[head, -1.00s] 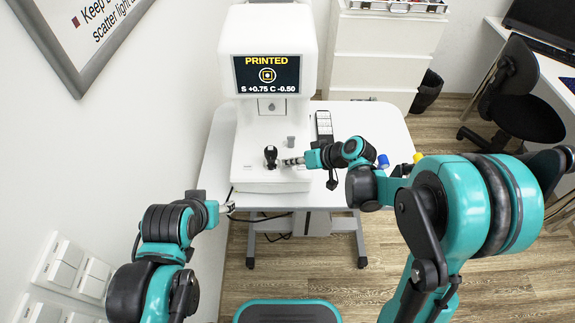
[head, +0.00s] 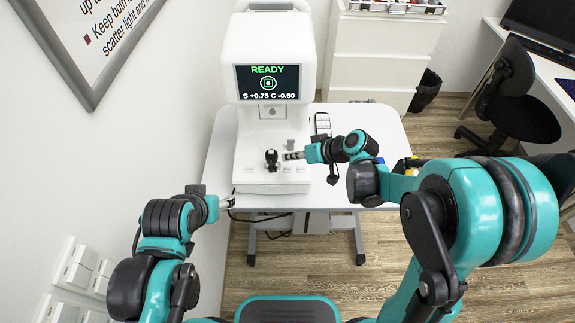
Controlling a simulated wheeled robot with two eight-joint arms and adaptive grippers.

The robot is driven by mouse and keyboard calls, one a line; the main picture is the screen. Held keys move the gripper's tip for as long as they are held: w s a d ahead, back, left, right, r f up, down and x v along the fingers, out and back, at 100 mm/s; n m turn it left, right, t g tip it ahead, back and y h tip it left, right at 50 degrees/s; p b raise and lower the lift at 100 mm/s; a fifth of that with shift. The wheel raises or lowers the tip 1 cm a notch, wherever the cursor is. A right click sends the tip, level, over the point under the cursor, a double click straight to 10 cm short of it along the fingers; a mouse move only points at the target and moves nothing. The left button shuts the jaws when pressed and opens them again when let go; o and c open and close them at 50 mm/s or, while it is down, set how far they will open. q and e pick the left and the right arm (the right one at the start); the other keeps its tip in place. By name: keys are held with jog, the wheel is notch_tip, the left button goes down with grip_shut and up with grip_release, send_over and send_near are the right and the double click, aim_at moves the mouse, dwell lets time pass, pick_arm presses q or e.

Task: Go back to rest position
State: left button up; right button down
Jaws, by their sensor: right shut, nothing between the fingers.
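My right gripper (head: 288,156) is shut and empty. It is over the base of the white eye-test machine (head: 268,50), close to the right of the black joystick (head: 271,159); I cannot tell whether it touches anything. The machine's screen (head: 268,83) reads "READY" in green with "S +0.75 C -0.50" below. My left gripper (head: 228,203) is small in view at the table's left front edge, beside the wall; its fingers are too small to read.
The machine stands on a white wheeled table (head: 378,118). A phone-like device (head: 322,124) lies behind my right arm. White drawers (head: 380,55), a black bin (head: 426,88) and an office chair (head: 518,98) are behind. The wall with switches (head: 84,268) is close on the left.

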dwell(0.3)
jog(key=shift+r, duration=0.1)
dwell(0.4)
jog(key=s+d+r+m+t+h, duration=0.1)
jog(key=s+d+r+m+h, duration=0.1)
jog(key=s+d, duration=0.6)
jog(key=s+d+r+m+t+h, duration=0.1)
jog(key=s+d+r+h, duration=0.3)
jog(key=s+d, duration=0.5)
jog(key=s+m+h, duration=0.1)
jog(key=h, duration=0.1)
jog(key=shift+s+r+m+h, duration=0.25)
jog(key=shift+m+h, duration=0.05)
jog(key=shift+m, duration=0.1)
dwell(1.3)
